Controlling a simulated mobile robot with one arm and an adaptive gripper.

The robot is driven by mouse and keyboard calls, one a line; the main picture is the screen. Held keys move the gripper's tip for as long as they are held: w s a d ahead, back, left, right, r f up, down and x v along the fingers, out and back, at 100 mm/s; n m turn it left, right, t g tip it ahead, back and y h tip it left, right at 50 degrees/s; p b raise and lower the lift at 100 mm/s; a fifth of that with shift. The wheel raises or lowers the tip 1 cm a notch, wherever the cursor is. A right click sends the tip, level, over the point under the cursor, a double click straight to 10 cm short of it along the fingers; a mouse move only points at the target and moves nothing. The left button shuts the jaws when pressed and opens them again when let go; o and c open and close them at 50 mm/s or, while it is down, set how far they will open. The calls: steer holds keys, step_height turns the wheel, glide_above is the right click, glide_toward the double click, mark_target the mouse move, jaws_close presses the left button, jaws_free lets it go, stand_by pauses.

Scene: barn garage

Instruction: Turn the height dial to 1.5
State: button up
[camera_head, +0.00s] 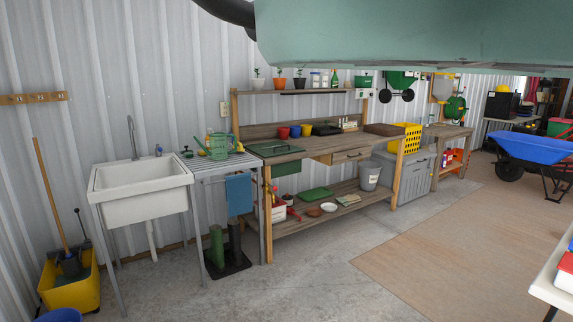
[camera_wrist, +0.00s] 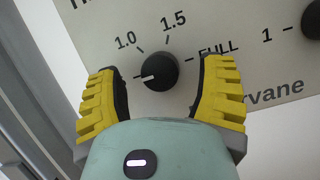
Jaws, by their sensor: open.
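The height dial (camera_wrist: 161,71) is a round black knob on a light grey panel (camera_wrist: 215,24) in the wrist view. Its white pointer mark faces left and slightly down, towards a tick whose label I cannot see. The printed 1.0 (camera_wrist: 125,40) is at its upper left, 1.5 (camera_wrist: 173,21) above it and FULL (camera_wrist: 218,51) to its right. My gripper (camera_wrist: 160,78) is open, with one yellow-padded finger on each side of the dial and visible gaps to it. I cannot make out the dial in the head view.
A second black knob (camera_wrist: 313,18) shows at the wrist view's right edge, beside a printed 1. In the head view, a sink (camera_head: 143,190), a workbench (camera_head: 270,150) and a yellow mop bucket (camera_head: 68,285) stand along the wall. The floor (camera_head: 325,280) before them is clear.

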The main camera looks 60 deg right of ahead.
steer(key=shift+a, duration=0.25)
steer(key=shift+c, duration=0.2)
steer(key=shift+w, duration=0.1)
jaws_close()
stand_by(0.4)
